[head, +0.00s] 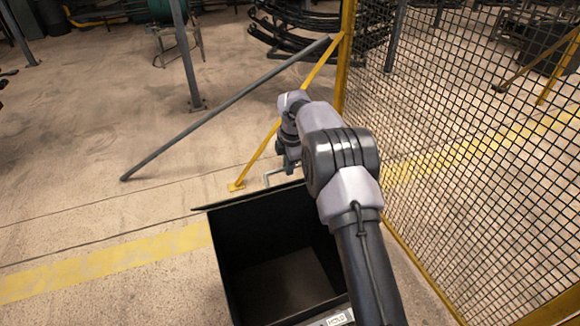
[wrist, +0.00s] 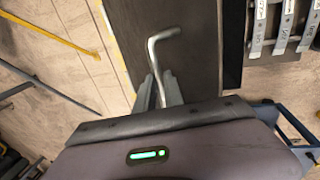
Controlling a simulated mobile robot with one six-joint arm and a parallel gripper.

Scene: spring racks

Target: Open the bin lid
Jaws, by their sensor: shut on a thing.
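The black bin (head: 225,262) stands in front of me in the head view, and I can see into its dark interior. Its lid (head: 198,209) is raised at the far side, seen nearly edge-on. In the wrist view the lid is a dark flat panel (wrist: 195,60) with a bent metal handle (wrist: 158,50) on it. My gripper (wrist: 160,92) is shut on the lid handle, with the handle's bent end sticking out past the fingers. The handle also shows in the head view (head: 268,178). My arm hides the bin's right side and most of the gripper in the head view.
A yellow-framed mesh fence (head: 470,150) stands close on the right. A yellow slanted brace (head: 260,155) and a long grey bar (head: 225,108) are beyond the bin. Floor to the left (head: 90,210) is clear. Labelled grey metal pieces (wrist: 284,25) show at the wrist view's right.

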